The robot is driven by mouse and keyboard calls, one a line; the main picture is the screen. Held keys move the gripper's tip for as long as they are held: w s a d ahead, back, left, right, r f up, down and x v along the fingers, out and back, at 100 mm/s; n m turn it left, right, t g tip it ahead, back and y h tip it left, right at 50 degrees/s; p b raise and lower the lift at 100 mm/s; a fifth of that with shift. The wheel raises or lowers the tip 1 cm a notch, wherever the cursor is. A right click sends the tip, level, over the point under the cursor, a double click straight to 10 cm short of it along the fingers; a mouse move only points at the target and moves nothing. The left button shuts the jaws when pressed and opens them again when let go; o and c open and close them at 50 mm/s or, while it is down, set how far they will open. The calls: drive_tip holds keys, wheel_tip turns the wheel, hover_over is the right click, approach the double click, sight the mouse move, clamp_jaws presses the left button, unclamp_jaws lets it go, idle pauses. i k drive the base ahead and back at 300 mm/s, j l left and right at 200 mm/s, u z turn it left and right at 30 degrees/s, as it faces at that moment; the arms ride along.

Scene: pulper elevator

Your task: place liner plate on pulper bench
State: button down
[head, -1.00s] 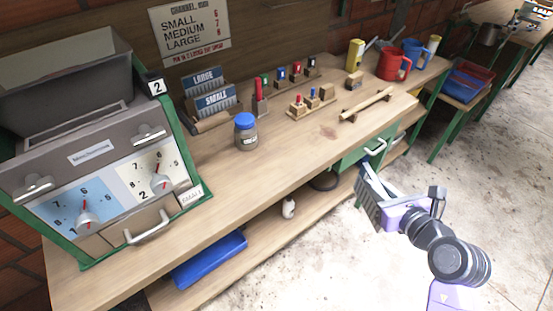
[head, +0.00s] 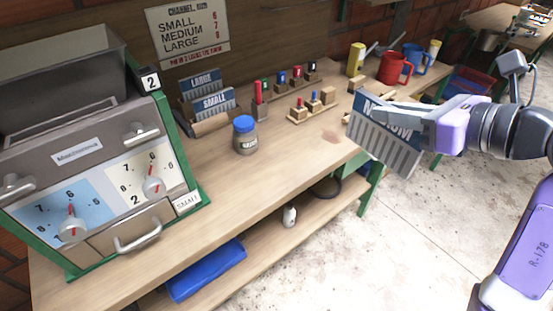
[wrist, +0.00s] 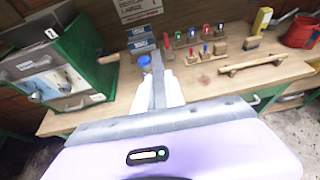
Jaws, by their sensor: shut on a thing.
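My gripper (head: 412,122) is shut on a liner plate (head: 388,146), a ribbed grey plate with a blue label band whose lettering is partly hidden by the fingers. The plate is tilted and held in the air over the right front edge of the pulper bench (head: 290,165). In the wrist view the plate (wrist: 158,82) shows nearly edge-on between the fingers. Two other plates, marked LARGE (head: 201,82) and SMALL (head: 214,104), stand in a wooden rack at the back of the bench.
The pulper machine (head: 85,165) takes up the bench's left end. A blue-lidded jar (head: 244,135) stands mid-bench. Coloured markers in wooden blocks (head: 312,103) and red (head: 394,68) and blue mugs (head: 417,57) are behind. Bare wood lies in front of the jar.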

sight(278, 158)
drive_tip(key=i+j, duration=0.8)
